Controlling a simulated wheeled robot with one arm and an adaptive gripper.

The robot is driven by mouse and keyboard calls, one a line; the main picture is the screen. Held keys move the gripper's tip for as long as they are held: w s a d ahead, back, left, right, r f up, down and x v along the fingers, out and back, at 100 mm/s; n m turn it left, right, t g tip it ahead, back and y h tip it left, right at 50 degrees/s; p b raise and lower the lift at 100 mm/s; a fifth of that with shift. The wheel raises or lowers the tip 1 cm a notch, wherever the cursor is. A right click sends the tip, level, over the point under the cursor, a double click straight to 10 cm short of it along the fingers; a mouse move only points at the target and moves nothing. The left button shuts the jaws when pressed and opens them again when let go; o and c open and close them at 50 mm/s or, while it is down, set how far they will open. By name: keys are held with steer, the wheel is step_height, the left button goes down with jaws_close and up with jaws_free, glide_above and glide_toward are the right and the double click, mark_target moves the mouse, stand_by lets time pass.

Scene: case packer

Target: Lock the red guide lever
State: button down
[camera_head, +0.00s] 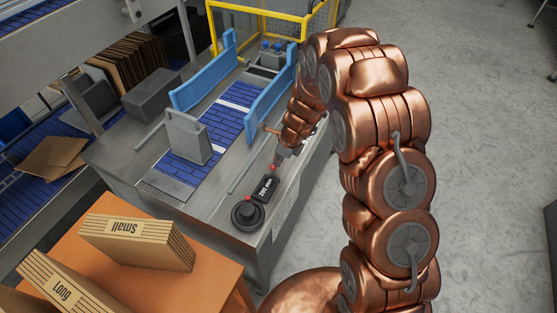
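My gripper (279,159) reaches down over the right side of the grey machine top, at the end of my copper-coloured arm. A small red tip (273,167) shows right at its fingers, and I cannot tell whether they touch it. A second small red spot (250,197) shows beside a black block (264,188) with a "200 mm" label. A black round knob (247,214) sits in front of that block. The lever's full shape and its position are too small to make out. The fingers are too small and partly hidden to show whether they are open or shut.
An orange table (150,270) holds cartons marked "Small" (135,240) and "Long" (62,290).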

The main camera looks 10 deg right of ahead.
steer(key=shift+s, duration=0.1)
steer(key=d, duration=0.1)
steer(key=s+d+r, duration=0.1)
steer(key=d, duration=0.2)
steer(key=shift+s+r, duration=0.15)
steer(key=shift+s, duration=0.2)
steer(key=b+v, duration=0.2)
steer(key=v, duration=0.7)
steer(key=shift+r, duration=0.2)
steer(key=shift+a+r, duration=0.1)
steer(key=s+a+r+n+g, duration=0.1)
steer(key=s+r+n, duration=0.45)
steer(key=s, duration=0.35)
steer(key=s+a+r+n+g, duration=0.1)
steer(key=s+r+n, duration=0.3)
steer(key=s+n, duration=0.35)
steer(key=s+d+r+n+h, duration=0.1)
steer(key=s+r+n, duration=0.1)
steer(key=s+n, duration=0.3)
steer(key=s+d+r+n+g+h, duration=0.1)
steer(key=s+n, duration=0.5)
steer(key=s, duration=0.8)
steer(key=shift+s+d+r+g+h, duration=0.15)
steer(key=shift+s+r+g+h, duration=0.15)
steer(key=shift+r+h, duration=0.15)
